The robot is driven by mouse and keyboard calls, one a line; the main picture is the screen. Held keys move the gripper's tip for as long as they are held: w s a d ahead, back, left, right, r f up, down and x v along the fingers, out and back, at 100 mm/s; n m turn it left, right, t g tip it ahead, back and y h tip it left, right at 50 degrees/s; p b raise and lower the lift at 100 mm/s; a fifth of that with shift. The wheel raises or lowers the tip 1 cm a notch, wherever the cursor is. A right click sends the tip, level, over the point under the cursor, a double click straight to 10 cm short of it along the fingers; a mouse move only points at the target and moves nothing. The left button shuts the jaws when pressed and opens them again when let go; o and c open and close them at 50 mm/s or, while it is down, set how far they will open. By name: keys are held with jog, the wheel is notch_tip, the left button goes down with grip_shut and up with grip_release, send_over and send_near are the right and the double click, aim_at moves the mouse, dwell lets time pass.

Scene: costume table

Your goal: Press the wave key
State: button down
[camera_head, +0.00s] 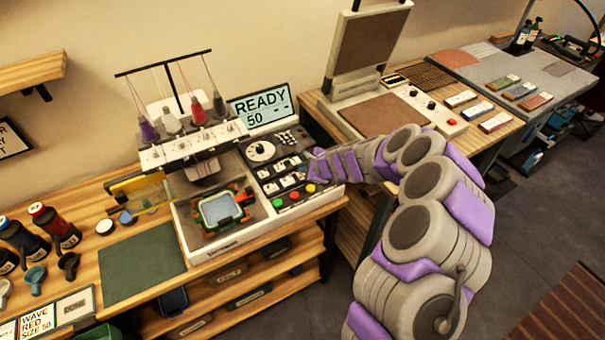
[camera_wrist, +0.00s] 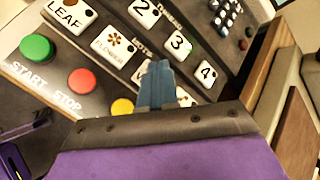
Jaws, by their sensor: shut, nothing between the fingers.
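The embroidery machine's key panel (camera_head: 268,170) is at the middle of the head view, with white keys on a dark face. In the wrist view, a white key marked with a W (camera_wrist: 141,73), likely the wave key, is mostly hidden behind my fingers. The flower key (camera_wrist: 113,45) and leaf key (camera_wrist: 69,15) lie to its upper left. My gripper (camera_wrist: 157,68) is shut and empty, its blue-grey fingertips over the W key. I cannot tell whether they touch it. The screen (camera_head: 262,106) reads READY 50 with dashes.
Number keys 2, 3 (camera_wrist: 179,43) and 4 are close by. Green start (camera_wrist: 37,47), red stop (camera_wrist: 82,81) and yellow (camera_wrist: 122,107) buttons sit beside my fingers. A hooped cloth (camera_head: 221,208) is left of the panel. A card (camera_head: 38,320) reads WAVE RED SIZE 50.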

jog(key=shift+f, duration=0.3)
jog(key=shift+r, duration=0.1)
dwell(0.3)
jog(key=shift+r+p, duration=0.65)
jog(key=shift+r, duration=0.2)
jog(key=shift+r, duration=0.1)
notch_tip(320, 180, up, 6)
jog(key=p, duration=0.5)
